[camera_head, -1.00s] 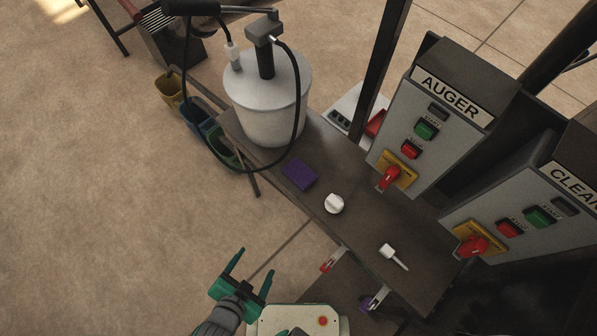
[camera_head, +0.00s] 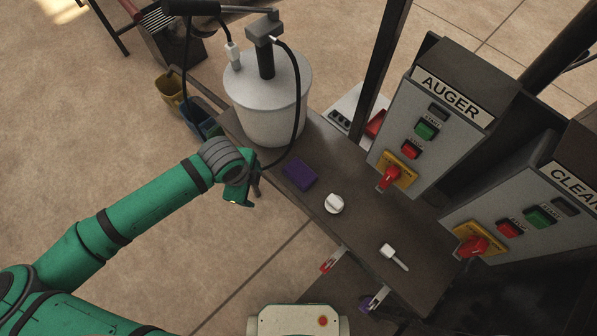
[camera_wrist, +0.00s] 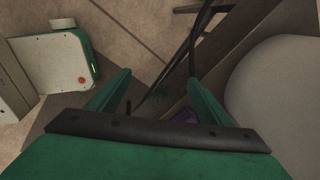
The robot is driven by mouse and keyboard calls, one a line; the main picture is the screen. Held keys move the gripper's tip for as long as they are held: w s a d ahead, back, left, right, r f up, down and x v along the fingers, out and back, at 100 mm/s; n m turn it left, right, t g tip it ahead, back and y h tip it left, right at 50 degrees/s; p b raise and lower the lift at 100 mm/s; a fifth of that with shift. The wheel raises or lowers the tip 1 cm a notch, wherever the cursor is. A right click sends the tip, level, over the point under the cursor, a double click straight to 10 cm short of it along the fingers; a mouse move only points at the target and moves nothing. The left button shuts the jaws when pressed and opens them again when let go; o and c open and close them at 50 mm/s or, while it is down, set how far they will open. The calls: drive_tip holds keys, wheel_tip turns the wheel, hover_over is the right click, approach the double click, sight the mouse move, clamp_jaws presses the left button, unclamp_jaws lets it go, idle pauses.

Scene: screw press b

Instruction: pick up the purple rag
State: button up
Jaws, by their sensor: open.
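The purple rag (camera_head: 299,174) lies flat and folded on the dark bench top (camera_head: 318,157), beside the white tank. My gripper (camera_head: 245,188) is left of the rag in the head view, near the bench's left edge and apart from the rag. In the wrist view my gripper (camera_wrist: 160,78) is open with nothing between its fingers. A small patch of purple (camera_wrist: 186,115) shows there beside the right finger, and the rest is hidden by the finger and palm.
A white tank (camera_head: 268,95) with a black hose (camera_head: 302,100) stands close behind my gripper. A white round knob (camera_head: 334,204) and a white-handled tool (camera_head: 393,257) lie right of the rag. Control boxes (camera_head: 427,127) rise at the right. Buckets (camera_head: 170,90) hang left of the bench.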

sight(299, 171)
drive_tip(key=w+d+r+m, duration=0.1)
drive_tip(key=d+r, duration=0.1)
drive_tip(key=w+d+r+m, duration=0.1)
drive_tip(key=d+r, duration=0.1)
drive_tip(key=d, duration=0.1)
drive_tip(key=w+d+r+m+g, duration=0.1)
drive_tip(key=w+d+r, duration=0.1)
drive_tip(key=shift+d+m, duration=0.2)
drive_tip(key=shift+m, duration=0.1)
drive_tip(key=d+r+m+g, duration=0.1)
drive_tip(key=d+r+m, duration=0.2)
drive_tip(key=d+r, duration=0.25)
drive_tip(key=shift+y, duration=0.4)
drive_tip(key=f, duration=1.1)
drive_tip(key=shift+w+d+f, duration=0.2)
drive_tip(key=shift+w, duration=0.2)
drive_tip(key=c, duration=1.2)
drive_tip(key=shift+r, duration=0.1)
